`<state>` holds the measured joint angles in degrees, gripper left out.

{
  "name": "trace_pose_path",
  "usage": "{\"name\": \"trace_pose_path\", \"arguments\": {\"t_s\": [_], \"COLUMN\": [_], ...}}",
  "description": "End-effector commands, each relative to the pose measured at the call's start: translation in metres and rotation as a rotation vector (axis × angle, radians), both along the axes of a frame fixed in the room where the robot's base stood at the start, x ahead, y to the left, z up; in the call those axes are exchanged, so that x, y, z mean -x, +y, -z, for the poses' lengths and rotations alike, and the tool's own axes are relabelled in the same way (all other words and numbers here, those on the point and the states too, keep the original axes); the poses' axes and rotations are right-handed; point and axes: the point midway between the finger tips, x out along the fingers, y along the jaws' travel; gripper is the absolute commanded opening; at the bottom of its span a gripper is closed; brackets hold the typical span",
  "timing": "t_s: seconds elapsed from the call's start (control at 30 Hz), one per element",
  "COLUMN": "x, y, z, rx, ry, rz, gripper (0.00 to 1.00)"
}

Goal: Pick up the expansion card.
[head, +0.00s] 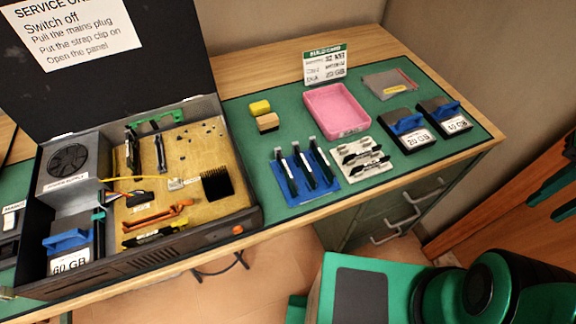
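Several thin boards could be the expansion card. Three dark upright cards with pale metal brackets stand in a blue rack (322,186) on the green mat; the middle card (304,169) is among them. Inside the open computer case (190,240), an upright board (132,152) with a metal bracket stands near the back. Dark green parts show at the right edge and may belong to my arm or gripper; they are cut off, and finger opening is unclear. Nothing is seen touching the cards.
On the mat (420,167) are a white rack (375,170) with dark sticks, a pink tray (338,110), drives (410,131) with blue handles, small yellow blocks (260,107) and a build card sign (325,66). The raised case lid (150,85) stands tall at left.

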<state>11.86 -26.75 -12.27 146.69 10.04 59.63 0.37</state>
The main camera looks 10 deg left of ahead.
Motion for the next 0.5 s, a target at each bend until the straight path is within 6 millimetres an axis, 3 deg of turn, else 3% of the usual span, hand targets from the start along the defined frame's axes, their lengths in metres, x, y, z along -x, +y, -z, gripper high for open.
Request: {"name": "trace_pose_path", "arguments": {"t_s": [0.17, 0.27, 0.37, 0.5], "x": [0.006, -0.012, -0.04, -0.081], "y": [0.004, 0.013, 0.033, 0.082], "z": [-0.006, -0.009, -0.012, -0.016], "rx": [0.002, 0.011, 0.021, 0.035], "ry": [-0.014, -0.011, -0.008, -0.011], "rz": [-0.023, -0.078, -0.168, -0.323], "gripper": [0.27, 0.27, 0.27, 0.27]}}
